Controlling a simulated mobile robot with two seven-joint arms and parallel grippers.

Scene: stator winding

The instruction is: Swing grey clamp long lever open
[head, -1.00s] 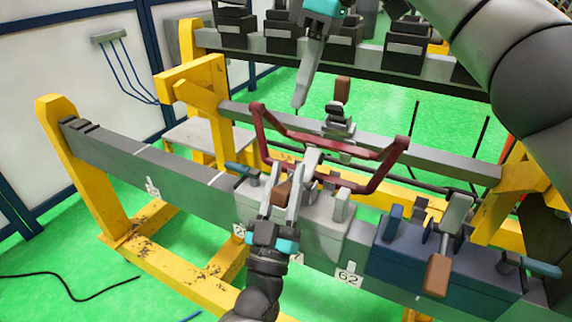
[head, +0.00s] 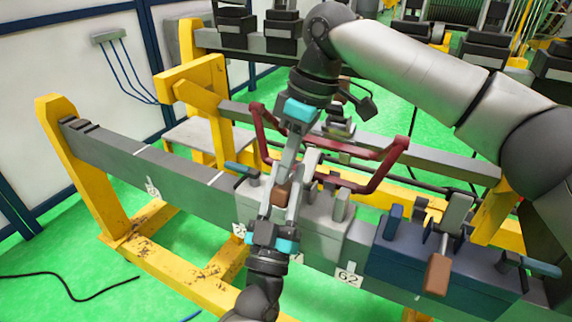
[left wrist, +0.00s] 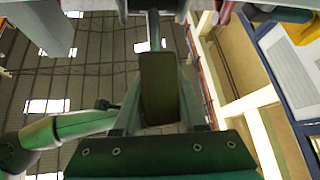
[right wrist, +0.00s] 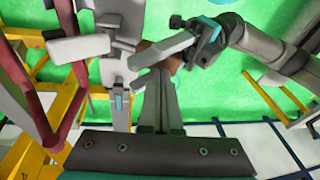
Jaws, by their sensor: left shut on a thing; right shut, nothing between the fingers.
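The grey clamp (head: 315,222) sits on the long grey beam, with its brown-tipped long lever (head: 281,195) on the near side. My left gripper (head: 281,190) reaches up from below and is shut on the brown handle, which also fills the space between its fingers in the left wrist view (left wrist: 158,88). My right gripper (head: 281,178) comes down from the upper right, shut and empty, its tips close to the left gripper's fingers. In the right wrist view its closed fingers (right wrist: 158,75) partly hide the handle. I cannot tell whether they touch it.
A dark red frame (head: 375,170) stands around the clamp's far side. A blue clamp (head: 440,265) with its own brown-tipped lever is to the right on the beam (head: 185,185). A small blue-handled lever (head: 240,169) is at the grey clamp's left.

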